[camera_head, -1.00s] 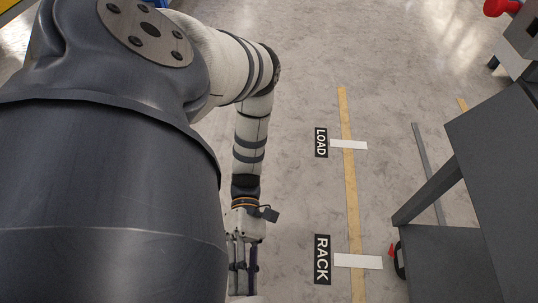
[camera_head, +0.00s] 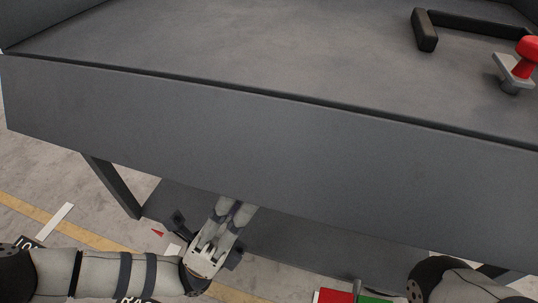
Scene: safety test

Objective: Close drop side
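A long, flat dark grey panel (camera_head: 270,135) runs along the near side of a dark grey bed (camera_head: 250,45), with a dark seam between them. I take it to be the drop side; its exact tilt is hard to judge. My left gripper (camera_head: 235,207) is at the panel's lower edge, left of the middle, pointing up in the picture. Its fingertips reach the edge and seem partly hidden behind it. Whether they touch it or are spread cannot be told. Part of my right arm shows at the lower right; its gripper is out of view.
On the bed's right lie a black bar-shaped piece (camera_head: 470,24) and a red knob (camera_head: 529,50) on a grey mount. A grey leg (camera_head: 113,186) and lower shelf (camera_head: 300,240) stand below. Red (camera_head: 335,296) and green (camera_head: 373,299) items show at the bottom edge.

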